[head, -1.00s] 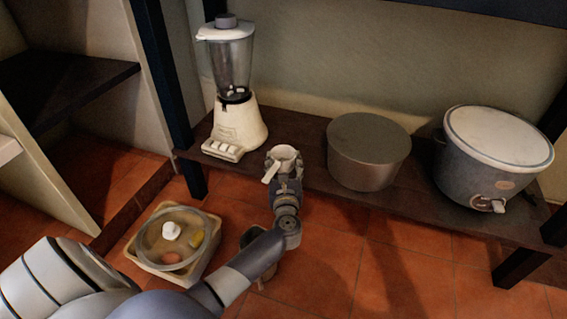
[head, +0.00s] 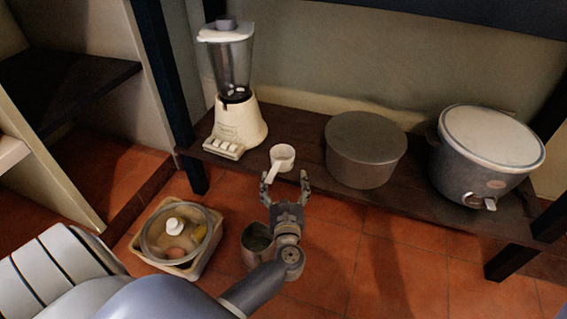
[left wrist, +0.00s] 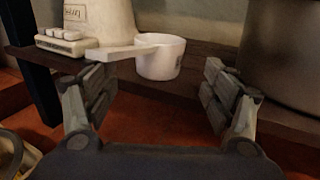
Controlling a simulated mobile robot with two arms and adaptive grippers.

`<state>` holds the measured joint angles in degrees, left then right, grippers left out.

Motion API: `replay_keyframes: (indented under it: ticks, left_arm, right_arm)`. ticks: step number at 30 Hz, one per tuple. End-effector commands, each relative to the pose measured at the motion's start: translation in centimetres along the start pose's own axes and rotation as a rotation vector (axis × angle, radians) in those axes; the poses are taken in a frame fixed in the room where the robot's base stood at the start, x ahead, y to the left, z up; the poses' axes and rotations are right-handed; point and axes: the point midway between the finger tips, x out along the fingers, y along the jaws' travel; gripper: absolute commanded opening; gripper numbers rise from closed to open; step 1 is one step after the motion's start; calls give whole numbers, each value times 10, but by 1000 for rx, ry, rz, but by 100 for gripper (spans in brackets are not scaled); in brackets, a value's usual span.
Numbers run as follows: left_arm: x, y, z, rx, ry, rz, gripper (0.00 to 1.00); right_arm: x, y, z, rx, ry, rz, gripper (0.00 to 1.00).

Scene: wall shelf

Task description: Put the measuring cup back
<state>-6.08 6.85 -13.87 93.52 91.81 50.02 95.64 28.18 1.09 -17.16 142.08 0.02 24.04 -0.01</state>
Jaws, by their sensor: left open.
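The white measuring cup (head: 283,155) stands upright on the dark wooden shelf (head: 310,172), between the blender and the grey pot. Its handle points toward the front left, over the shelf's front edge. My left gripper (head: 285,184) is open and empty, just in front of the cup. In the left wrist view the cup (left wrist: 162,62) shows ahead of the open fingers (left wrist: 158,98), apart from them. My right gripper is not in view.
A blender (head: 236,120) stands left of the cup, a grey pot (head: 364,158) and a slow cooker (head: 478,165) to the right. On the tiled floor below are a lidded glass bowl on a tray (head: 150,258) and a metal container (head: 253,250).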

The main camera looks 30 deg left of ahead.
Motion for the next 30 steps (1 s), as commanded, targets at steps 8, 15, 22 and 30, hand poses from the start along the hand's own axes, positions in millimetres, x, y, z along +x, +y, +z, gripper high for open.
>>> replay_keyframes:
  ticks: [8, 15, 22, 30]
  left_arm:
    - [-31, 0, 0, -1, 1, 1, 77]
    - [-32, -1, 3, 2, -8, -1, 77]
    - [-20, -31, 91, 146, -210, -37, 77]
    - [-66, -68, 340, 641, -815, 177, 77]
  right_arm:
    - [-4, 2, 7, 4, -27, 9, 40]
    - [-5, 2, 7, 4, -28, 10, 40]
    - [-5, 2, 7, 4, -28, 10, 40]
    - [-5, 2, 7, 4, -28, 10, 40]
